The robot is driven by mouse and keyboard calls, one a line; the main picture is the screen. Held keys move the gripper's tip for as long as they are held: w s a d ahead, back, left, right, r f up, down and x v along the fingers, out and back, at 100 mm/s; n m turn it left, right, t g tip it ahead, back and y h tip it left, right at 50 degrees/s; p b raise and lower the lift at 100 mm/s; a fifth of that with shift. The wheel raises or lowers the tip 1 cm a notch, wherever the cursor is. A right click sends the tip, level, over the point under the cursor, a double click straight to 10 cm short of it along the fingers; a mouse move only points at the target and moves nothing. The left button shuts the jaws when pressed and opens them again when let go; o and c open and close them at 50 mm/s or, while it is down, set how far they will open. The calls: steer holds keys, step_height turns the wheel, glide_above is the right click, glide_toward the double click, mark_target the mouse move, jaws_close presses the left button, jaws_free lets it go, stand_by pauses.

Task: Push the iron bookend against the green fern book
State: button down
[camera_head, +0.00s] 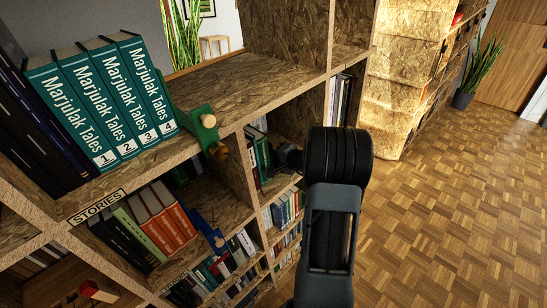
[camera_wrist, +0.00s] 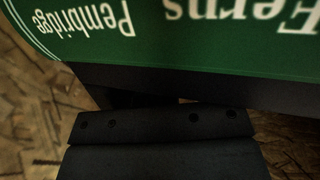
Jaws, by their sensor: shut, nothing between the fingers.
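The green fern book fills the top of the wrist view (camera_wrist: 190,45), its white lettering upside down, with "Ferns" and "Pembridge" readable. A dark plain band (camera_wrist: 215,85) runs along the book's lower edge in that view; it may be the iron bookend, but I cannot tell for sure. My gripper (camera_wrist: 160,125) shows below it as a black block with small holes, shut and empty, close to the dark band. Whether they touch is unclear. In the head view my arm reaches into a shelf compartment beside green books (camera_head: 259,158), and hides most of the bookend area.
The wood-chip shelf divider (camera_head: 243,172) stands left of that compartment. Teal Marjulak Tales books (camera_head: 105,95) and a green bookend-like object (camera_head: 203,128) stand on the upper shelf. More books (camera_head: 283,208) fill the shelf below. The parquet floor (camera_head: 440,215) on the right is clear.

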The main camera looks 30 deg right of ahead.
steer(key=shift+d+b, duration=0.1)
steer(key=shift+b, duration=0.2)
steer(key=shift+d, duration=0.2)
steer(key=shift+s+d, duration=0.15)
steer(key=shift+s, duration=0.2)
steer(key=s+d+b, duration=0.1)
steer(key=s+b, duration=0.2)
steer(key=s, duration=0.7)
steer(key=shift+d, duration=0.35)
